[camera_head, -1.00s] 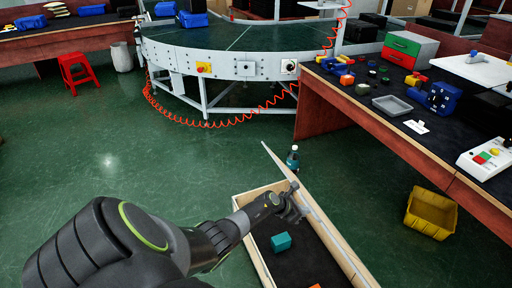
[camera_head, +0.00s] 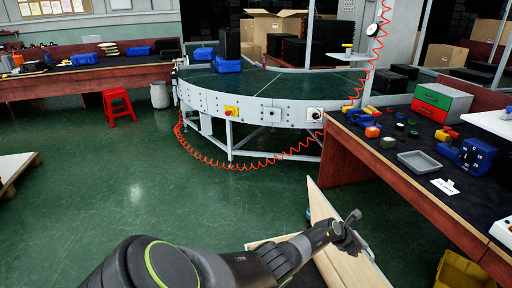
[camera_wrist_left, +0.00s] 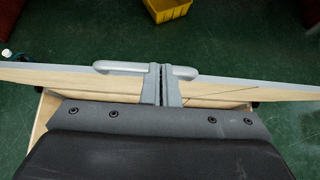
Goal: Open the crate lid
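The wooden crate (camera_head: 262,242) is at the bottom of the head view, mostly cut off and behind my left arm. Its lid (camera_head: 320,207) stands raised at a slant, a pale wooden panel. The left wrist view shows the lid's edge (camera_wrist_left: 55,75) running across, with a grey bar handle (camera_wrist_left: 118,66) on it. My left gripper (camera_head: 350,233) is at the lid. In the wrist view its fingers (camera_wrist_left: 162,85) are together, overlapping the middle of the handle; whether they clamp the bar or only touch it is unclear. My right gripper is not in view.
A workbench (camera_head: 395,185) with parts, a grey tray (camera_head: 420,162) and a green-red drawer box (camera_head: 440,102) stands right. A yellow bin (camera_head: 462,272) is on the floor beside it. The curved conveyor (camera_head: 270,90) is behind.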

